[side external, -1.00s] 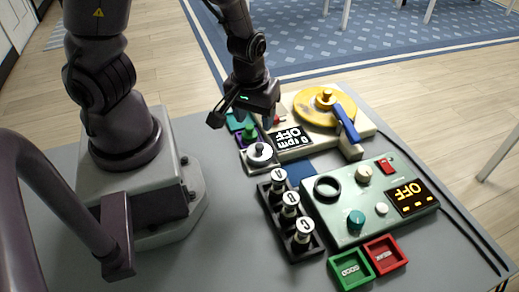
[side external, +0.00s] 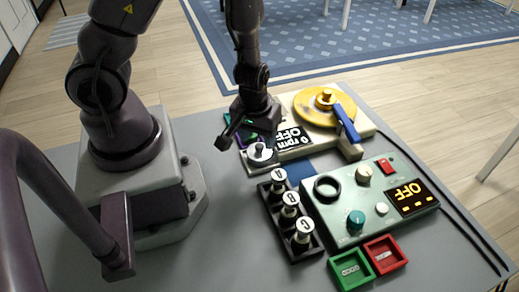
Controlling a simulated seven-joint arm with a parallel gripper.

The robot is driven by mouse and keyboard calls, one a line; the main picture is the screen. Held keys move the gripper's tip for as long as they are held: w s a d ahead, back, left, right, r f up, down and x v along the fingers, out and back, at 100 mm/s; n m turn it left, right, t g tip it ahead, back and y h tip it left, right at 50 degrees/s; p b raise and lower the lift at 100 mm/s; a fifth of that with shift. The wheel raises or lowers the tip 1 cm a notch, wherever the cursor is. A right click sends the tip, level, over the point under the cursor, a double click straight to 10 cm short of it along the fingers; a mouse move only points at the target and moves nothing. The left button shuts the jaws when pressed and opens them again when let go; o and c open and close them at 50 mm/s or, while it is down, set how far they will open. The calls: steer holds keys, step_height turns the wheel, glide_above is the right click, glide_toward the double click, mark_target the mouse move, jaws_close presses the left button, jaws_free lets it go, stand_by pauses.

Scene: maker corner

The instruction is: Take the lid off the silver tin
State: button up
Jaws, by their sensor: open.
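The silver tin (side external: 261,155) is small and round, with a silver lid and a dark knob (side external: 260,147) on top. It stands at the left end of the cream machine, behind the rack of labelled pieces. The lid looks seated on the tin. My gripper (side external: 242,141) is open and empty, pointing down just behind and to the left of the tin. One dark finger shows at the left; the other is hard to make out against the gripper body. I cannot tell how high the fingers are above the knob.
The cream machine (side external: 298,155) has a yellow disc (side external: 318,107), a blue arm (side external: 345,123) and an OFF display. A black rack (side external: 277,218) holds pieces A, B and C. A green control box (side external: 335,226) and green (side external: 338,276) and red (side external: 398,246) trays are nearer.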

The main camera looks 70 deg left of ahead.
mark_target(259, 145)
steer(key=shift+w+a+f, duration=0.1)
steer(key=shift+f, duration=0.65)
steer(key=shift+w+a+f, duration=0.1)
steer(key=shift+f, duration=0.65)
steer(key=shift+c, duration=0.2)
jaws_close()
steer(key=shift+r, duration=0.1)
